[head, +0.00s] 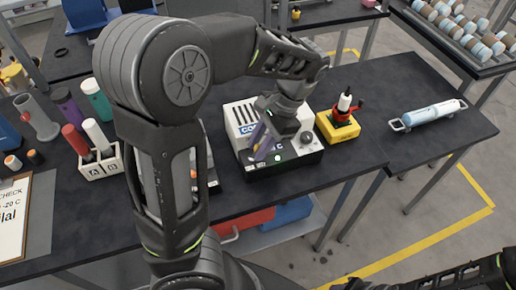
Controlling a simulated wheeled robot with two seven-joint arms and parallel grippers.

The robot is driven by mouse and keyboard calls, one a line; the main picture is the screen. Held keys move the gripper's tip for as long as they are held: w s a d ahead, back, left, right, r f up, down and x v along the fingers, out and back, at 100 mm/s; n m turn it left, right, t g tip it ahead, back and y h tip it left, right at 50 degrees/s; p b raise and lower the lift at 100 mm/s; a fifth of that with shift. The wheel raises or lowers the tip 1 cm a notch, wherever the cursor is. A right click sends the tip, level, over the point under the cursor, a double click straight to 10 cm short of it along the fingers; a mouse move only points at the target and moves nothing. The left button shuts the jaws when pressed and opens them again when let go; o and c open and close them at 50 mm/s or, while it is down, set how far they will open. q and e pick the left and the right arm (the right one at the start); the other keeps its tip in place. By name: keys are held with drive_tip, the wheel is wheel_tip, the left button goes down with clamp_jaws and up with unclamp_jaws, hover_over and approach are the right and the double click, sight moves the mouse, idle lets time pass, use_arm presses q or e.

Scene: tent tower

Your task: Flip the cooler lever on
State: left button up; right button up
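The cooler (240,119) is a white-topped box with a black front, partly lettered "CO", on the dark bench. A round grey knob (307,138) is at its right, and a small green light (278,158) shows on its front. My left gripper (264,145) points down over the cooler's front, by a purple slanted piece. I cannot tell whether that piece is the lever or part of the gripper, nor whether the fingers touch it. The gripper hides much of the cooler's face. My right arm shows at the lower right corner; its gripper is out of view.
A yellow block (338,127) with a red-and-black device stands right of the cooler. A blue-white cylinder (430,113) lies in a holder further right. A white rack (98,165) marked A and B holds tubes at the left. A clipboard (14,215) is at far left.

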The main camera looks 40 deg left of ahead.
use_arm(q)
drive_tip(key=shift+s+a+f, duration=0.1)
drive_tip(key=shift+s+f, duration=0.05)
drive_tip(key=shift+f, duration=0.15)
drive_tip(key=shift+c, duration=0.5)
clamp_jaws()
